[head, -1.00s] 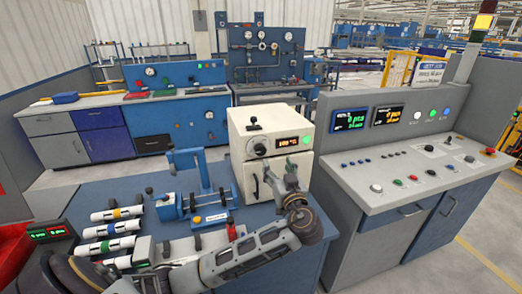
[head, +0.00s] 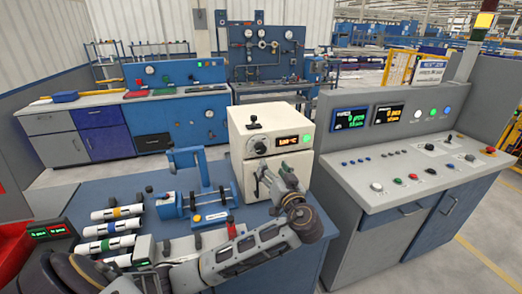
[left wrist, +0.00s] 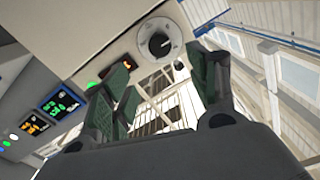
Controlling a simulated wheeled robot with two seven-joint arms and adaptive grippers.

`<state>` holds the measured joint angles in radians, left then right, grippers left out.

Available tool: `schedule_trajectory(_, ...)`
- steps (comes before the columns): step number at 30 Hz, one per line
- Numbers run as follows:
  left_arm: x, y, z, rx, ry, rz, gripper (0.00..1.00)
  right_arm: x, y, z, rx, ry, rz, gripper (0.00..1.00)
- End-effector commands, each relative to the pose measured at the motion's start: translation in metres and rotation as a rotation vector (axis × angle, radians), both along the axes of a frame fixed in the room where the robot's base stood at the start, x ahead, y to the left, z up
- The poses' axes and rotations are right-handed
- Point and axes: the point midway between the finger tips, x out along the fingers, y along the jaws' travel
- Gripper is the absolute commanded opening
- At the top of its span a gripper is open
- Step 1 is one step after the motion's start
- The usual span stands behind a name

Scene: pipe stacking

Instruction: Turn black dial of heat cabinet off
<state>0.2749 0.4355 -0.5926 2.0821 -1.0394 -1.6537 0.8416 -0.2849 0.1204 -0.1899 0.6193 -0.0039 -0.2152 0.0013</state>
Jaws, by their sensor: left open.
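The heat cabinet (head: 235,132) is a cream box on the blue bench. Its dial (head: 260,147) is on the front, left of a lit orange display (head: 288,141). In the left wrist view the dial (left wrist: 159,45) is a round dark knob with a white mark, on a pale ring. My left gripper (head: 271,172) is in front of the cabinet's lower front, just below the dial, and hides part of the door. Its green-padded fingers (left wrist: 165,76) are apart and empty, and the dial shows beyond the gap between them, not touched. My right gripper is not in view.
A blue fixture (head: 197,190) and several white pipes (head: 117,213) are on the bench at left. A grey control console (head: 400,160) with buttons stands close at right.

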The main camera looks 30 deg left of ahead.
Motion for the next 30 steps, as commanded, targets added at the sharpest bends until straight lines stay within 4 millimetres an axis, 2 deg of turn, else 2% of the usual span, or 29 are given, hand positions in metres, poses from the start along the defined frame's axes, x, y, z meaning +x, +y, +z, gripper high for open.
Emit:
schedule_trajectory(8,0.01,0.012,0.001,0.001,-0.002,0.001,0.59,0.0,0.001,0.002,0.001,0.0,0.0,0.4)
schedule_trajectory(20,0.042,0.05,0.001,0.003,-0.001,0.001,0.59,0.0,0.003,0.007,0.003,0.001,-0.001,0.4)
schedule_trajectory(30,0.071,0.084,0.002,0.001,-0.001,0.003,0.59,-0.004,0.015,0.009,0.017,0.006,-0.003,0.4)
